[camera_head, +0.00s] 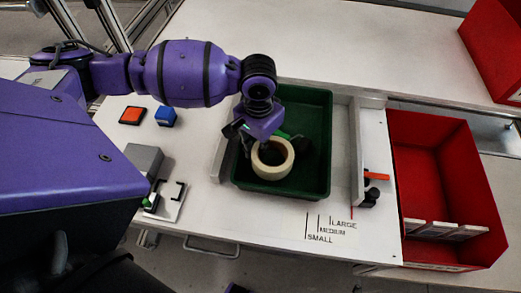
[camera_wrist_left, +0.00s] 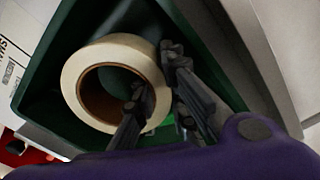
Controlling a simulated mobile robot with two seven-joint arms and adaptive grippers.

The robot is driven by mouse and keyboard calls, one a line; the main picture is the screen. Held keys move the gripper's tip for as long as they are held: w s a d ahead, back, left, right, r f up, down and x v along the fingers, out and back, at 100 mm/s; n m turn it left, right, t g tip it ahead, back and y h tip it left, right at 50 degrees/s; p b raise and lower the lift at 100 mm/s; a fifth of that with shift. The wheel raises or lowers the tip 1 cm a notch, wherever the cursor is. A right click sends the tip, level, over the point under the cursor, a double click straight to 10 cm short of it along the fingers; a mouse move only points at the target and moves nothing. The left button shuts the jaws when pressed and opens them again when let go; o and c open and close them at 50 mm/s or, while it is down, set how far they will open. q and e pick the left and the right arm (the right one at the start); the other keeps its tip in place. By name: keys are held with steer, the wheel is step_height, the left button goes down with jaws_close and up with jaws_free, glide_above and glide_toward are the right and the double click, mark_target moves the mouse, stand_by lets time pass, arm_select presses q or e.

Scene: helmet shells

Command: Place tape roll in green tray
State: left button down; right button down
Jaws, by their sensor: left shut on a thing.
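The tape roll (camera_head: 273,158) is a cream ring with a brown core, inside the green tray (camera_head: 312,178) near its front left. It also shows in the left wrist view (camera_wrist_left: 87,53), over the dark green tray (camera_wrist_left: 35,85). My left gripper (camera_head: 262,150) reaches down into the tray and is shut on the roll's wall. In the left wrist view (camera_wrist_left: 155,110) one finger is inside the hole and the other is outside. I cannot tell whether the roll touches the tray floor. My right gripper is not in view.
A red bin (camera_head: 440,165) stands to the right, with another red bin (camera_head: 497,45) at the top right. Grey rails flank the tray. The table behind is clear.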

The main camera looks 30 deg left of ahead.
arm_select(q)
steer(key=f, duration=0.3)
steer(key=shift+w+f, duration=0.25)
steer(key=shift+f, duration=0.1)
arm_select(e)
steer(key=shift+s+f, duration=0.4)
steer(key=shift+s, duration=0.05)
arm_select(q)
steer(key=c, duration=2)
jaws_free()
steer(key=shift+f, duration=0.1)
steer(key=shift+c, duration=0.2)
step_height(320, 180, up, 11)
steer(key=shift+r+p, duration=0.1)
steer(key=shift+p, duration=0.3)
steer(key=shift+r, duration=0.55)
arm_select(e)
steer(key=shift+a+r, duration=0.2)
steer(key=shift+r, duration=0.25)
